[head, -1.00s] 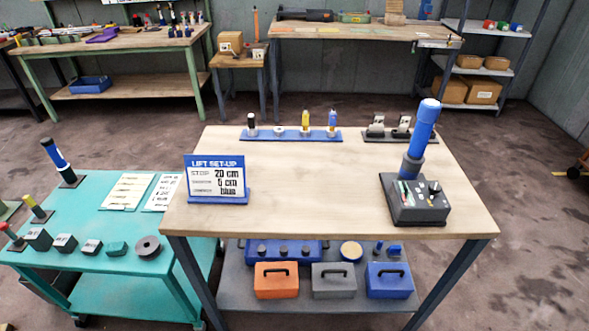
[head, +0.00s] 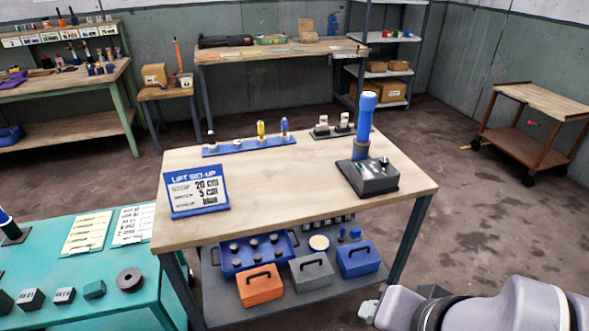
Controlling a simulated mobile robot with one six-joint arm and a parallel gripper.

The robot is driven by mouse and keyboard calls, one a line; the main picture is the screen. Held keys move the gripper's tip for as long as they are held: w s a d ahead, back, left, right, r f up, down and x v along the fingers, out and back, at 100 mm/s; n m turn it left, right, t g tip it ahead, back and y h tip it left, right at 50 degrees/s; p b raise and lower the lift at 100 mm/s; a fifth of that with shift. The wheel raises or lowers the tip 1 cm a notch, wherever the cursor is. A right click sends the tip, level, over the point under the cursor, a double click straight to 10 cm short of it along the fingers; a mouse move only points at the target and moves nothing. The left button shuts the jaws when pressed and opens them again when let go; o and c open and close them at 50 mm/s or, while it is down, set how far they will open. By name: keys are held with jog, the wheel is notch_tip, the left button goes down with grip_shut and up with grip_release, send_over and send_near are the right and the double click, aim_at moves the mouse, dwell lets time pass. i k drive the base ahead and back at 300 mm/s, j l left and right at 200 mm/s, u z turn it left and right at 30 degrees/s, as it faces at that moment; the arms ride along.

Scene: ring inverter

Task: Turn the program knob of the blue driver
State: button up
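The large blue driver (head: 365,118) stands upright in a dark control base (head: 370,184) at the right of the wooden table. Small knobs and a green patch show on the base's top; their settings are too small to read. A smaller blue-topped tool (head: 284,126) stands in the rack at the back. My arm shows at the lower right, in front of the table. What looks like my gripper (head: 371,309) is a pale end at the bottom edge, well apart from the driver; its fingers cannot be made out.
A sign (head: 196,190) reading "LIFT SET-UP", 20 cm, 5 cm, blue stands on the wooden table (head: 285,200). Its middle is clear. Orange (head: 260,287), grey and blue boxes sit below. A teal cart (head: 75,265) stands left. Floor is open to the right.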

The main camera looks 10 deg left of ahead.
aim_at(384, 161)
jog(key=i+j, duration=0.15)
jog(key=i, duration=0.35)
jog(key=i+j, duration=0.1)
jog(key=i, duration=0.45)
jog(key=j+u, duration=0.05)
